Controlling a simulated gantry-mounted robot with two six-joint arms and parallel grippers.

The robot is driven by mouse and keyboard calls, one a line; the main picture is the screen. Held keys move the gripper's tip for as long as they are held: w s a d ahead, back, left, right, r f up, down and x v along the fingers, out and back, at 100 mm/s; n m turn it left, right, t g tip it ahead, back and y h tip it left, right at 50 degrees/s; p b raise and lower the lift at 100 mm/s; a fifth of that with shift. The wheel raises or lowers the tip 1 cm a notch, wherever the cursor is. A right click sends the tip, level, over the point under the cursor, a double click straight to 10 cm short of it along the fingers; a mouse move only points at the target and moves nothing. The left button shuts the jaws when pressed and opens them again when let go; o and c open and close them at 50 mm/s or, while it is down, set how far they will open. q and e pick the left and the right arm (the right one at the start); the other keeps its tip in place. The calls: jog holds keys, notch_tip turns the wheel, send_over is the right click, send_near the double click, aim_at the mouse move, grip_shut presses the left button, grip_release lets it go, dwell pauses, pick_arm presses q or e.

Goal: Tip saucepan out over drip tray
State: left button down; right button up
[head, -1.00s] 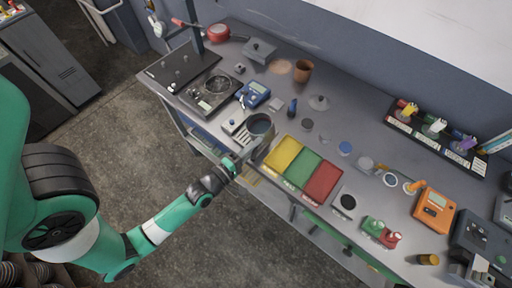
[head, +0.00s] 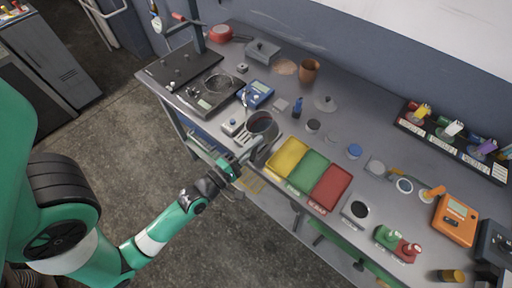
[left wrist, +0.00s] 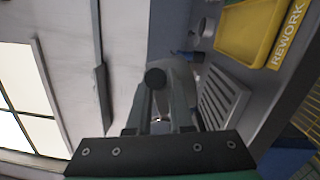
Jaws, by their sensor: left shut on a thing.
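The saucepan (head: 262,123) is a round grey pan near the front edge of the bench, left of the yellow bin. Its open mouth shows in the head view, with a dark, partly reddish inside. My left gripper (head: 232,166) is shut on its handle, whose dark round end (left wrist: 155,78) shows between the fingers in the left wrist view. A grey slatted tray, which looks like the drip tray (left wrist: 222,100), lies beside the yellow bin in that view. I cannot tell how far the pan is tilted. My right gripper is out of view.
The yellow bin (head: 287,157), green bin (head: 309,170) and red bin (head: 330,187) stand right of the pan. A blue meter (head: 257,94) and a hotplate (head: 209,91) stand behind and left. Small jars and lids lie further right.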

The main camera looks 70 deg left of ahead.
pick_arm(q)
jog(key=shift+s+a+f+n+t+y+b, duration=0.1)
jog(key=shift+s+n+t+y+b, duration=0.2)
jog(key=shift+b, duration=0.55)
jog(key=shift+w+a+f+n+t+y+b, duration=0.1)
jog(key=shift+n+b, duration=0.3)
jog(key=shift+b, duration=0.45)
jog(key=n+y+b, duration=0.1)
jog(key=s+n+y+b, duration=0.1)
jog(key=n+b, duration=0.1)
jog(key=n+t+b, duration=0.1)
jog(key=n+b, duration=0.1)
jog(key=shift+s+a+f+y, duration=0.15)
jog(key=shift+s+a+y, duration=0.1)
jog(key=shift+y, duration=0.15)
jog(key=shift+s+a+n+y+b, duration=0.15)
jog(key=shift+n+y+b, duration=0.35)
jog(key=shift+n, duration=0.4)
jog(key=shift+s+a+n+y+b, duration=0.1)
jog(key=shift+n+y+b, duration=0.25)
jog(key=shift+n+y, duration=0.4)
